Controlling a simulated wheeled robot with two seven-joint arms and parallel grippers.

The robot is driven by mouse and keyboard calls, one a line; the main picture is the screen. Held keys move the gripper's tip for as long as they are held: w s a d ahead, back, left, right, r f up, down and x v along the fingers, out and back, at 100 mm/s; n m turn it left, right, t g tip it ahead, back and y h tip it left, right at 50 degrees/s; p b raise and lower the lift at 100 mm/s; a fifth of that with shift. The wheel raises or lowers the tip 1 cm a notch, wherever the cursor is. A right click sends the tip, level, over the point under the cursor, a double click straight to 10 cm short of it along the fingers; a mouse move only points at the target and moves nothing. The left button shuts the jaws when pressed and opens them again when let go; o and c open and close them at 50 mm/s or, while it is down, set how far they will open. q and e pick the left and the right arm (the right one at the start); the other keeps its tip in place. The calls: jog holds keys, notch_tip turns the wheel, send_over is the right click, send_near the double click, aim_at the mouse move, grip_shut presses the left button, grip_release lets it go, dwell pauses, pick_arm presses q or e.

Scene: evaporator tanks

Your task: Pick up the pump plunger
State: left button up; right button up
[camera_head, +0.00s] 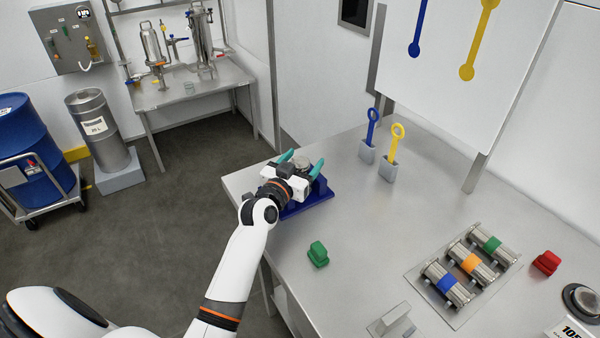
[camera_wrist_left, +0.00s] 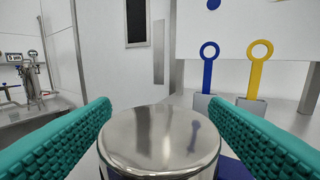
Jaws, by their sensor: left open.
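A shiny metal cylinder (camera_wrist_left: 160,140), which I take to be the pump plunger, stands upright between the fingers in the left wrist view. Its round flat top faces up. In the head view its top (camera_head: 303,160) shows above a blue holder (camera_head: 318,190) near the table's left edge. My left gripper (camera_head: 301,164) has teal ribbed fingers. They are open, one on each side of the cylinder; in the left wrist view they show no clear contact with it. The cylinder's lower part is hidden. My right gripper is not in view.
Blue (camera_head: 372,128) and yellow (camera_head: 396,142) ring-topped tools stand in grey holders behind. A green block (camera_head: 318,254), a rack of banded metal cylinders (camera_head: 421,276) and a red block (camera_head: 546,262) are on the table (camera_head: 360,220). The table's middle is clear.

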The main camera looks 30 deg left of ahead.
pick_arm(q)
jog(key=shift+w, duration=0.35)
jog(key=c, duration=1.3)
jog(key=shift+c, duration=0.4)
jog(key=shift+r, duration=0.1)
